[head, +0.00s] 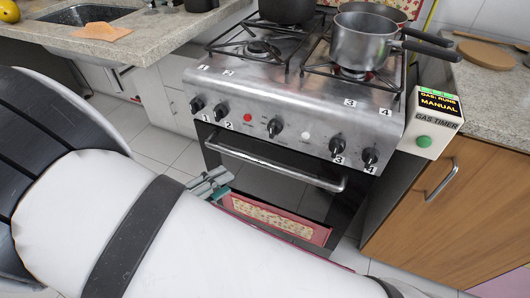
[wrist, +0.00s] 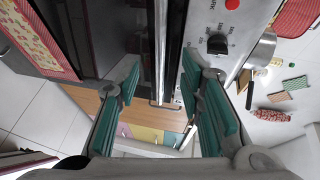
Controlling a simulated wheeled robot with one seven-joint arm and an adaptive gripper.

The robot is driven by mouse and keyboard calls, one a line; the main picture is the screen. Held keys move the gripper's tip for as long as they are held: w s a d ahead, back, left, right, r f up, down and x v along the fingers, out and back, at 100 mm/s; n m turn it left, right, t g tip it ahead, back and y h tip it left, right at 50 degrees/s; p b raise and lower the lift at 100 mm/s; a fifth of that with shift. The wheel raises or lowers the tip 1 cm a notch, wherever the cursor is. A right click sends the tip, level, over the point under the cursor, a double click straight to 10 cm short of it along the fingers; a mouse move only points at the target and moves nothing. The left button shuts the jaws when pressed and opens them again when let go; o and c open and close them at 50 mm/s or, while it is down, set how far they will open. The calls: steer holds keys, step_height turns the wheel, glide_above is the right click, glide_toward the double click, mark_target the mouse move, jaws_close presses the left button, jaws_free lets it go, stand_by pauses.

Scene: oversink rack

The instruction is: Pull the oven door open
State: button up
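The oven door (head: 270,190) is the dark front below the stove's knobs and looks shut. Its silver handle (head: 285,168) runs across the top of the door. My gripper (head: 210,183) is in front of the door, near the left end of the handle and a little below it. In the wrist view, my gripper (wrist: 160,85) is open, with teal pads apart and nothing held. A silver bar, seemingly the handle (wrist: 159,50), runs between the fingers in the picture; I cannot tell how deep it lies between them. My arm hides the door's lower left.
A patterned red-edged cloth (head: 275,217) is low on the oven front. Knobs (head: 273,128) sit above the handle. Pots, including a silver one (head: 364,42), stand on the stove. A wooden cabinet (head: 440,215) is at right. Tiled floor (head: 150,140) shows at left.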

mark_target(258, 164)
steer(key=b+x, duration=0.3)
steer(key=x, duration=1)
steer(key=shift+c, duration=0.6)
jaws_close()
